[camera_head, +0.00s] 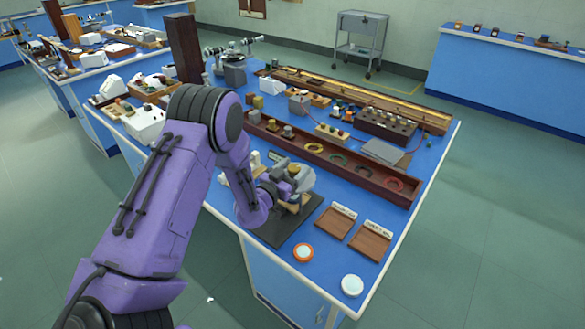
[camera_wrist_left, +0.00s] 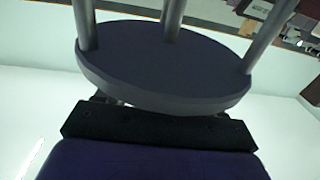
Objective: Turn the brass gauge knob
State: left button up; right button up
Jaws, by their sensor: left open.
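My left arm reaches in from the left in the head view, and my left gripper (camera_head: 290,188) is open at the near side of the bench. It is over a grey instrument (camera_head: 303,178) that stands on a dark mat (camera_head: 283,228). A small yellowish part (camera_head: 294,169) shows beside the gripper and may be the brass knob, but it is too small to be sure. The gripper and wrist hide much of the instrument, so I cannot tell whether they touch. The left wrist view shows a dark round plate with grey posts close up, and no knob. My right gripper is not in view.
Two labelled wooden trays (camera_head: 336,222) (camera_head: 370,246), an orange-rimmed disc (camera_head: 303,252) and a white disc (camera_head: 352,285) lie near the bench's front edge. A long wooden box (camera_head: 383,180) with coloured rings lies behind. The bench (camera_head: 418,200) has some bare room at the right.

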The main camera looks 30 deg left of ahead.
pick_arm(q)
jog(key=c, duration=1.1)
jog(key=shift+o, duration=0.2)
jog(key=shift+w, duration=0.1)
jog(key=shift+n+y, duration=0.3)
jog(key=shift+y, duration=0.2)
jog(key=n+y+b, duration=0.1)
jog(key=n+y, duration=0.1)
jog(key=y, duration=0.1)
jog(key=shift+g+y, duration=0.3)
jog(key=shift+y, duration=0.1)
jog(key=shift+r+n+g+y+b, duration=0.1)
jog(key=shift+n+g+y+b, duration=0.6)
jog(key=shift+n+y, duration=1.25)
jog(key=shift+r+y, duration=0.1)
jog(key=shift+y, duration=0.25)
jog(key=o, duration=1.1)
jog(key=shift+c, duration=0.2)
jog(key=shift+d, duration=0.1)
